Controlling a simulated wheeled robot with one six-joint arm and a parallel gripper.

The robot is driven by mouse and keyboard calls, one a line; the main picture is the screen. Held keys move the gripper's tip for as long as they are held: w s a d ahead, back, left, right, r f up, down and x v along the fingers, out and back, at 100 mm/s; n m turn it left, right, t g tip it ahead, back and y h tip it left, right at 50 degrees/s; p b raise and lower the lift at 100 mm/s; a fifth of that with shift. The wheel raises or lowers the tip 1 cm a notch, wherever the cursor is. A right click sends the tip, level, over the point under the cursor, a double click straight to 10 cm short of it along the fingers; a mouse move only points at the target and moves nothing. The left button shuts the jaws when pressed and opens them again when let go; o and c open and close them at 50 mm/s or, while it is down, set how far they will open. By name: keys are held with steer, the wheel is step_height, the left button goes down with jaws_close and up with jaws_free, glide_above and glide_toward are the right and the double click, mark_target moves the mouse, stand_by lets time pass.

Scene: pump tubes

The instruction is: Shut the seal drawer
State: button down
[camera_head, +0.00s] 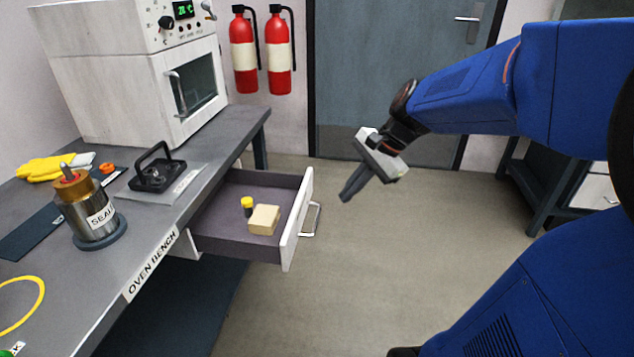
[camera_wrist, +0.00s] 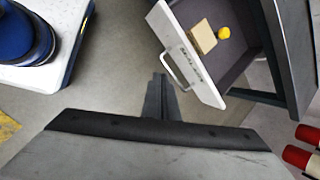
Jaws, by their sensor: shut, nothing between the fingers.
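The seal drawer (camera_head: 297,222) stands pulled out from under the oven bench. It has a dark inside, a white front and a metal bar handle (camera_head: 313,219). A tan block (camera_head: 264,220) and a small yellow-capped vial (camera_head: 247,206) lie in it. My gripper (camera_head: 351,188) is in the air to the right of the drawer front, apart from the handle, with its fingers shut and empty. In the wrist view the shut fingers (camera_wrist: 160,97) are left of the drawer front (camera_wrist: 190,62) and its handle (camera_wrist: 175,72).
The oven bench (camera_head: 150,262) carries a white oven (camera_head: 130,80), a metal cylinder marked SEAL (camera_head: 95,215), a black handled tool (camera_head: 157,170) and yellow gloves (camera_head: 55,166). Two fire extinguishers (camera_head: 262,52) hang on the back wall. The floor right of the drawer is clear.

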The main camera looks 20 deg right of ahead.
steer(key=w+d+f+m+t+y, duration=0.1)
steer(key=w+d+m, duration=0.3)
steer(key=w+m, duration=0.15)
steer(key=w+d+f+m+t+y, duration=0.1)
steer(key=w+d+m+y, duration=0.1)
steer(key=w+d+m, duration=0.35)
steer(key=n, duration=0.2)
glide_toward(307, 188)
step_height(307, 188, down, 3)
steer(key=a, duration=0.2)
steer(key=shift+w+a+f, duration=0.15)
steer(key=shift+w+a, duration=0.65)
steer(key=shift+w, duration=0.05)
steer(key=shift+w+a, duration=0.1)
steer(key=shift+a, duration=0.05)
steer(key=w+a, duration=0.6)
steer(key=a, duration=0.4)
steer(key=w+a, duration=0.6)
steer(key=a, duration=0.5)
steer(key=shift+a, duration=0.15)
steer(key=shift+w+a, duration=0.1)
steer(key=shift+w, duration=0.05)
